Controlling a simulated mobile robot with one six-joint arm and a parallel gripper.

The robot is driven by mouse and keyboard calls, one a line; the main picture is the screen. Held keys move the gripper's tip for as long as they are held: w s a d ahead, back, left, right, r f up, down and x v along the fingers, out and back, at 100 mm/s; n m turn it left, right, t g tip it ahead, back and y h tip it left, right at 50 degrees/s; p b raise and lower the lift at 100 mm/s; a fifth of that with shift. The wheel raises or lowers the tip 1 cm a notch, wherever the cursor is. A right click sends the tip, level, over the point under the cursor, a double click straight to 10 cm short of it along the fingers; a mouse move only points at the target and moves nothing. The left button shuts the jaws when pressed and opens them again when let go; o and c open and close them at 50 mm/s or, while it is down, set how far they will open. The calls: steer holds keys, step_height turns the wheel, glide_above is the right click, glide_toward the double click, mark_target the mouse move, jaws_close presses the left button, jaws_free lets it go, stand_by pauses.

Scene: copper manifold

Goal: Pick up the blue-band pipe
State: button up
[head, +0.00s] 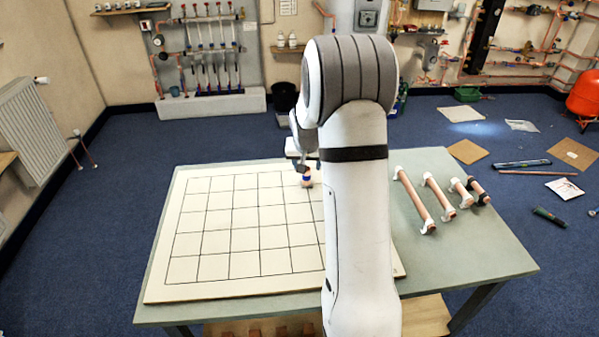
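The blue-band pipe (307,180) shows as a short copper piece with a blue band, at the far right part of the white gridded board. Part of it may be hidden behind my arm. My gripper (305,164) is small in the head view and points down right at the pipe's upper end. The fingers are too small and too covered by my arm to show whether they are open or shut on the pipe. I cannot tell whether the pipe touches the board.
The gridded board (160,291) covers the left of the grey-green table (440,265). Several copper pipes (412,197) lie in white holders at the table's right. My arm hides the middle of the table. Tools and cardboard lie on the blue floor to the right.

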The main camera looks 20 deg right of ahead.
mark_target(306, 177)
steer(key=shift+w+p+x, duration=0.1)
steer(key=shift+p+x, duration=0.25)
steer(key=shift+x, duration=1.6)
steer(key=shift+w+p+x, duration=0.15)
steer(key=shift+p+x, duration=0.2)
steer(key=shift+x, duration=1.6)
steer(key=shift+r, duration=0.1)
steer(key=shift+c, duration=0.2)
jaws_close()
